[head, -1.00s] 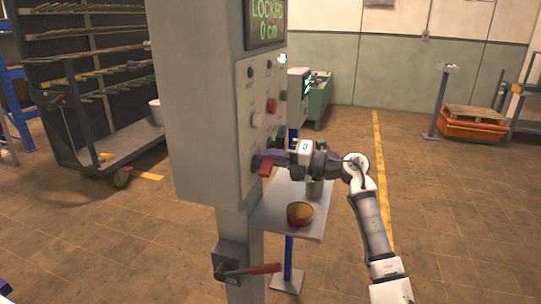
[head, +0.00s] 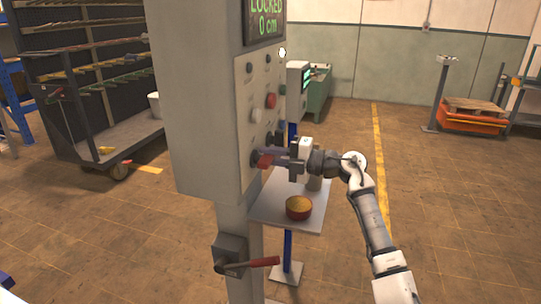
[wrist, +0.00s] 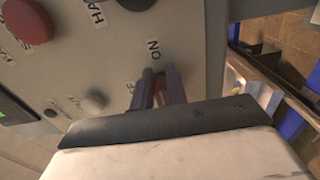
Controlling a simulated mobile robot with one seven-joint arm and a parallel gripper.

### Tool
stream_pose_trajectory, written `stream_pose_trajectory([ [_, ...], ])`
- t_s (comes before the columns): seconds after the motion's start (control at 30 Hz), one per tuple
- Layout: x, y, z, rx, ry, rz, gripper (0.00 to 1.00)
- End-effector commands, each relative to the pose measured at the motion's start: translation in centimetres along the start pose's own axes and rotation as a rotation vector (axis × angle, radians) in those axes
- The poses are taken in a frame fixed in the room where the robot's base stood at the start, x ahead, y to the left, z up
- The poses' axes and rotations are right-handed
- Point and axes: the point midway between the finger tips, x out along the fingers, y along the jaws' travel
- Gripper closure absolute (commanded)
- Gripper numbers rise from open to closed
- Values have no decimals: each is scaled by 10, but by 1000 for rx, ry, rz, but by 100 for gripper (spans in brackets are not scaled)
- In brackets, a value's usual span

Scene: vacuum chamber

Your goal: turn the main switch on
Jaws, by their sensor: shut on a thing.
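The grey control cabinet (head: 190,100) stands in the middle of the head view. The main switch, a red handle (head: 264,160), sits low on its panel. My gripper (head: 273,160) reaches it from the right and is shut on it. In the wrist view the red handle (wrist: 160,98) shows between my two narrow fingers (wrist: 160,82). The word ON is printed beside the fingertips. Part of another label beside the fingers is hidden. The switch's base is mostly covered by the fingers.
A display (head: 265,20) above reads LOCKED 0 cm. Buttons, including a red one (head: 271,101) and a white one (head: 256,115), sit above the switch. A red-handled lever (head: 250,263) juts out lower down.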

Motion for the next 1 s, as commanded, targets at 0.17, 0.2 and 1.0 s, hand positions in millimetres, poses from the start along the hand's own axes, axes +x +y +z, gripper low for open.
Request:
stream_pose_trajectory([
  [0.17,0,0,0,1,0,1,100],
  [0.2,0,0,0,1,0,1,100],
  [1.0,-52,-4,1,-1,-5,-1,64],
])
